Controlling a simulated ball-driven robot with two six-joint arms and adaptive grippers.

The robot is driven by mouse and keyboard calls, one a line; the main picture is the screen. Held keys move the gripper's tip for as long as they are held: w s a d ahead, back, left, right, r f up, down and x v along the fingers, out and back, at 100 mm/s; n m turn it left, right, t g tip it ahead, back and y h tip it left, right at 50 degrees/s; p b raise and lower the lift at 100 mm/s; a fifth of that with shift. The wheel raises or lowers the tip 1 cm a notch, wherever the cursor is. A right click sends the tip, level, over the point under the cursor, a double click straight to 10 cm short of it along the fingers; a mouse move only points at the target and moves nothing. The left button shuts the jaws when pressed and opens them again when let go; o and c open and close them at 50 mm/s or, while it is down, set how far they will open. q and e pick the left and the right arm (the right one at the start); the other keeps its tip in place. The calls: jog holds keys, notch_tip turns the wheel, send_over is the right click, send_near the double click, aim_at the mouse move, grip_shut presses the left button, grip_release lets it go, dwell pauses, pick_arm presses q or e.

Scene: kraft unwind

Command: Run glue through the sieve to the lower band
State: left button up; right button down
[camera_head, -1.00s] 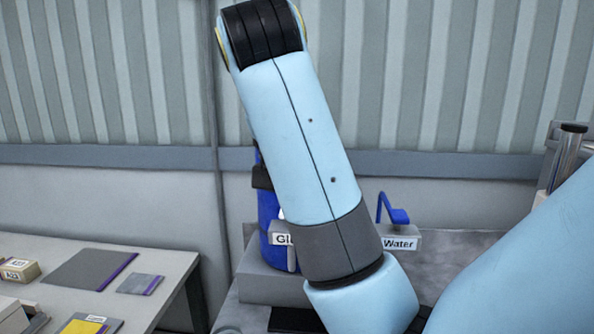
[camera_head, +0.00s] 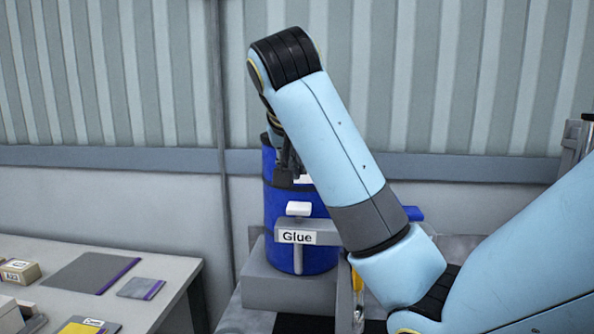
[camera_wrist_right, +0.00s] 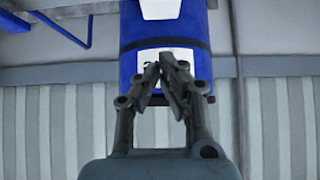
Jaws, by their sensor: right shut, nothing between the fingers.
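A blue drum (camera_head: 313,260) stands on a grey block, with a grey bar bearing a "Glue" label (camera_head: 297,237) across its front. A white tap handle (camera_head: 299,208) sits above the label. My right gripper (camera_head: 297,181) is in front of the drum's upper part, above the handle, partly hidden by my wrist. In the right wrist view, which is upside down, its fingertips (camera_wrist_right: 167,68) are together and empty before the blue drum (camera_wrist_right: 130,65) and its white label. I cannot tell whether they touch it. My left gripper is out of view. I cannot make out a sieve or lower band.
My right arm covers much of the middle and right. A blue lever (camera_head: 414,213) shows behind it. A table (camera_head: 180,264) at the left holds grey plates (camera_head: 92,271), a small box (camera_head: 19,272) and a yellow piece (camera_head: 82,327). A yellow object (camera_head: 357,280) shows beside my arm.

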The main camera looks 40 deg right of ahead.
aim_at(301, 203)
jog(key=f, duration=0.2)
jog(key=d+f+p, duration=0.1)
jog(key=f, duration=0.1)
jog(key=shift+w, duration=0.4)
jog(key=shift+f, duration=0.65)
jog(key=shift+f, duration=0.1)
jog(key=shift+f, duration=0.75)
jog(key=shift+s+a+f, duration=0.1)
jog(key=shift+f, duration=0.15)
jog(key=shift+r, duration=0.2)
dwell(5.2)
